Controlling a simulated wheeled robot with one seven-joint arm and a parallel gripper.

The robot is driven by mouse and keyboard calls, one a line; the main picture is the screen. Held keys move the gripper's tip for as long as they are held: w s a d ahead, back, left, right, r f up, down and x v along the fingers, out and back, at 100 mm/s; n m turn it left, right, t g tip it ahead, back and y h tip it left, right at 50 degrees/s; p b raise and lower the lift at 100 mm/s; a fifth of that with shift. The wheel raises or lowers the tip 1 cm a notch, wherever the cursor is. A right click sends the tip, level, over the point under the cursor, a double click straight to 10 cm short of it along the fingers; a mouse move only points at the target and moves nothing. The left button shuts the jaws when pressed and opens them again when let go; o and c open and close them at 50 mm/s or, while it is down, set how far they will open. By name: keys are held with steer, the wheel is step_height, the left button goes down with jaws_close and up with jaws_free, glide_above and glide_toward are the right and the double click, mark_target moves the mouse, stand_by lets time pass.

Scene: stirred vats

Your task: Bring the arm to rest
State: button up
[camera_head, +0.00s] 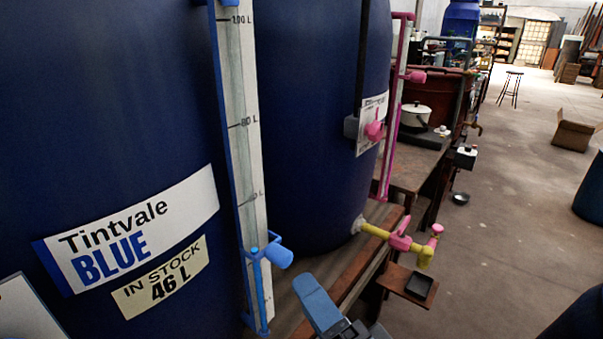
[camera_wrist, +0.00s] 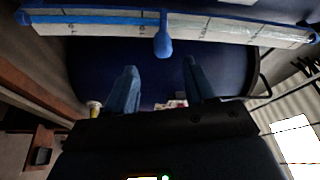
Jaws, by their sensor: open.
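My gripper (camera_wrist: 160,85) is open and empty in the wrist view, its two blue fingers apart with a dark blue vat surface behind them. In the head view only part of it shows, a blue finger (camera_head: 318,303) at the bottom middle, just right of the foot of a level gauge. The gauge (camera_head: 241,125) has a blue frame and a litre scale, and a blue knob (camera_head: 278,256) near its bottom. In the wrist view the gauge (camera_wrist: 225,30) runs across the top, with its blue knob (camera_wrist: 163,42) pointing down ahead of the fingers.
A blue vat (camera_head: 110,130) labelled Tintvale BLUE fills the left. A second blue vat (camera_head: 310,130) stands behind, with a yellow tap pipe (camera_head: 376,231) and pink handle (camera_head: 401,241) over a small tray (camera_head: 408,284).

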steer(key=s+d+f+n+h, duration=0.3)
steer(key=s+d+f+h, duration=0.45)
steer(key=s+d, duration=0.65)
steer(key=s+d+n+h, duration=0.1)
steer(key=s+d+n, duration=0.1)
steer(key=s, duration=0.6)
steer(key=s+d+n+g+h, duration=0.1)
steer(key=s+d+n, duration=0.2)
steer(key=s, duration=0.5)
steer(key=shift+s+d+r+n+g, duration=0.2)
steer(key=shift+r+n+g, duration=0.1)
steer(key=shift+n, duration=0.2)
